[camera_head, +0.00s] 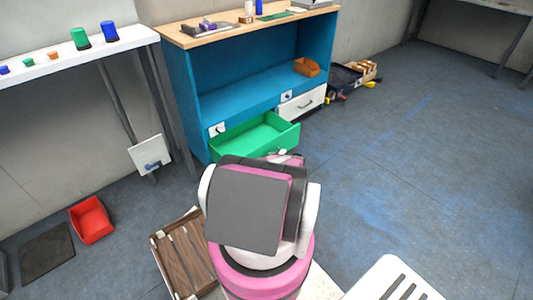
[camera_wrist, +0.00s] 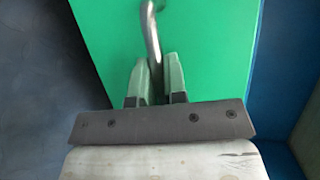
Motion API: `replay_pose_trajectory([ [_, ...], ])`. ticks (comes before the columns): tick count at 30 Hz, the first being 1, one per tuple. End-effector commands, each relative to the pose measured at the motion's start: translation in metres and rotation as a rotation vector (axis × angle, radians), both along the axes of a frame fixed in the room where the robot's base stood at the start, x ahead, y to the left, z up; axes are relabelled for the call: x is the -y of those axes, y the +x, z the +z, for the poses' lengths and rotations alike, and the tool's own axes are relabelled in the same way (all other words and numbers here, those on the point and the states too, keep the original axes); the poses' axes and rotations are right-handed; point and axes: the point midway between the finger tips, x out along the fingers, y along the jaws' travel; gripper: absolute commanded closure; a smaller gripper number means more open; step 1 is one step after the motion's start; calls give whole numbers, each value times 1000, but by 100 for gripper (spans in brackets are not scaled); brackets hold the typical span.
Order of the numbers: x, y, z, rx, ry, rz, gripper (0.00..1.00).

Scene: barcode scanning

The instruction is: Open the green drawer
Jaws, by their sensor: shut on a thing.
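The green drawer (camera_head: 262,134) is pulled out from the lower left of the blue cabinet (camera_head: 240,75), and its empty inside shows in the head view. In the wrist view its green front (camera_wrist: 210,45) fills the middle. A curved metal handle (camera_wrist: 152,35) stands on that front. My gripper (camera_wrist: 157,85) is at the handle, with its two fingers shut on the handle's near part. In the head view my own arm hides the gripper and most of the drawer front.
A white drawer (camera_head: 303,102) is right of the green one. A wooden crate (camera_head: 172,262) and a red bin (camera_head: 91,220) are on the floor at left. A white slotted surface (camera_head: 390,284) is at the lower right. The floor to the right is clear.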

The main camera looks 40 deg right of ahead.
Motion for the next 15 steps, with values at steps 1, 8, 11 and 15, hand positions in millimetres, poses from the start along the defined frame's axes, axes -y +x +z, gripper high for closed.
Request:
replay_pose_trajectory([
  [1,1,-4,0,0,0,-2,100],
  [8,2,-10,0,0,0,-2,100],
  [11,2,-9,0,0,0,-1,100],
  [15,2,-9,0,0,0,-2,84],
])
